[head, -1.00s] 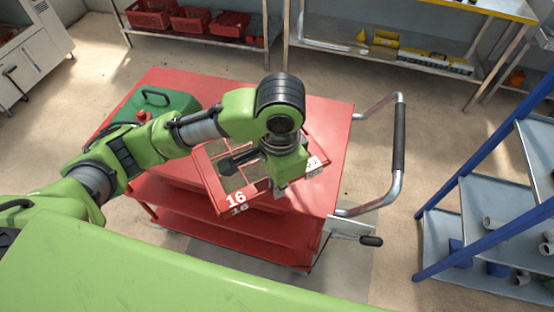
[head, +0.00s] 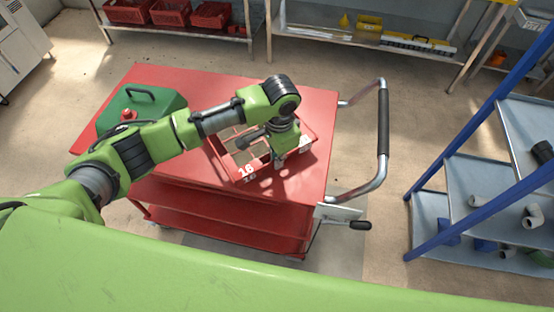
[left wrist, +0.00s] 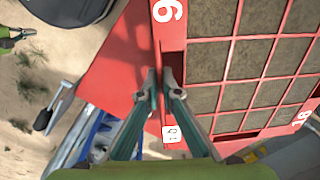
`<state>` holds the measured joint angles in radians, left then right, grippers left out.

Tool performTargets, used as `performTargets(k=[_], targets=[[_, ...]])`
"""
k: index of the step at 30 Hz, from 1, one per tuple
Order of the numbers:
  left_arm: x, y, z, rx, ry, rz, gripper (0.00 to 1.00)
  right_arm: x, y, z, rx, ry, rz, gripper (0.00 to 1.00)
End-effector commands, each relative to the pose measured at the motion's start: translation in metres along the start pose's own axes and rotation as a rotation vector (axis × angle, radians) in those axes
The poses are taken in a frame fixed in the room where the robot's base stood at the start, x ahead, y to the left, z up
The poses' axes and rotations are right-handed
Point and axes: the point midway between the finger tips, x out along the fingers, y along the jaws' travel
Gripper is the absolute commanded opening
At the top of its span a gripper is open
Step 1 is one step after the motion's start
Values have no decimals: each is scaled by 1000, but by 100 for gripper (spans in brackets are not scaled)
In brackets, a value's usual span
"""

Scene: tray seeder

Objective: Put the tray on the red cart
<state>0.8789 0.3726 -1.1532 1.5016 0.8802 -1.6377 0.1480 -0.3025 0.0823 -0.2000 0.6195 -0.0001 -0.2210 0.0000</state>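The red tray (head: 222,152), marked 16 with soil-filled cells, is over the top of the red cart (head: 315,120). I cannot tell whether it touches the top. In the left wrist view the tray (left wrist: 211,44) fills the right side, and the cart top (left wrist: 112,85) shows beside it.
A green case (head: 165,103) with a black handle stands on the cart's left end. The cart's push handle (head: 383,130) sticks out at the right. A blue rack (head: 480,145) with pipe fittings stands further right. Shelves with red bins (head: 170,12) are at the back.

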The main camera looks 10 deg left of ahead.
Motion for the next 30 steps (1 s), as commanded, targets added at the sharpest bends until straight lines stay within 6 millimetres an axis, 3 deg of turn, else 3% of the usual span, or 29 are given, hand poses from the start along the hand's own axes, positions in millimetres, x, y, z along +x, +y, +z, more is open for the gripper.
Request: performTargets(k=[4, 13, 15, 16, 25, 30], targets=[[10, 0, -1, -1, 3, -3, 0, -2, 0, 0, 1, 0, 0, 0], [12, 0, -1, 0, 4, -3, 0, -2, 0, -2, 1, 2, 0, 0], [13, 1, 0, 0, 1, 0, 18, -1, 0, -2, 1, 3, 0, 0], [13, 1, 0, 0, 1, 0, 21, -1, 0, -2, 1, 3, 0, 0], [11, 0, 0, -1, 2, -1, 21, -1, -2, -4, 2, 5, -3, 0], [-8, 0, -1, 0, 5, -2, 21, 2, -3, -4, 2, 6, -4, 0]])
